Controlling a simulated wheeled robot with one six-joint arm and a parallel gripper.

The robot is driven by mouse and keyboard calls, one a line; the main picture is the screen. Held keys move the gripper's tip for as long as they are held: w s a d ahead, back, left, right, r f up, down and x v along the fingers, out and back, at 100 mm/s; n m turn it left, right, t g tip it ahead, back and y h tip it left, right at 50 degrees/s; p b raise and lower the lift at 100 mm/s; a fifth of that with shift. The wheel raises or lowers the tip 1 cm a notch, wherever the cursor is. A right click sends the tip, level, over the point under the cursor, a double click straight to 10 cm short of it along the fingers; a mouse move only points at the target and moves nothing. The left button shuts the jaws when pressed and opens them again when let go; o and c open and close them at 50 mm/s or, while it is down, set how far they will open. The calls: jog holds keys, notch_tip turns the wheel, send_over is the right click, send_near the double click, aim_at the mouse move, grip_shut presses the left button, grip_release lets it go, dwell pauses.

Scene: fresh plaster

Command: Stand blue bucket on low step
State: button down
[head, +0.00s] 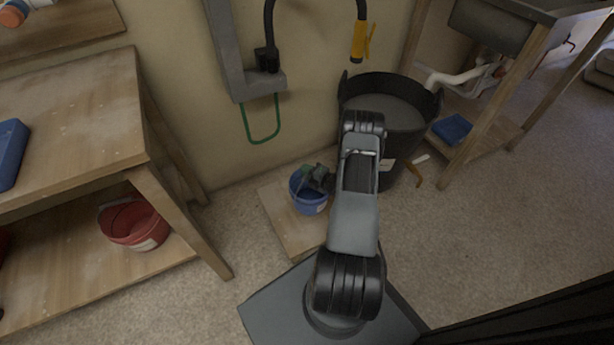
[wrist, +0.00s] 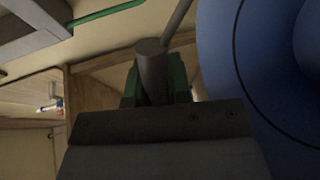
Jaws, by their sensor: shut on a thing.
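The blue bucket (head: 308,202) is in the middle of the head view, over the low wooden step (head: 278,222) by the wall. I cannot tell whether its base touches the step. My gripper (head: 316,178) is at the bucket's upper right side. In the wrist view, my gripper (wrist: 158,85), with green pads, is shut on a grey cylindrical grip (wrist: 151,65), which appears to be on the bucket's handle. The bucket (wrist: 250,70) fills the right of that view. My arm and gripper hide part of the bucket's right side and the step's right part.
A large black tub (head: 400,125) stands right of the step. A wooden bench (head: 75,115) is at left, with a red bucket (head: 135,224) on its lower shelf. A green hose loop (head: 262,135) hangs on the wall above. The floor at right is clear.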

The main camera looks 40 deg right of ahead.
jog(key=shift+f, duration=0.85)
jog(key=shift+f+b, duration=0.2)
jog(key=shift+b, duration=0.15)
jog(key=c, duration=1.1)
grip_release()
jog(key=shift+r, duration=0.1)
jog(key=shift+o, duration=0.2)
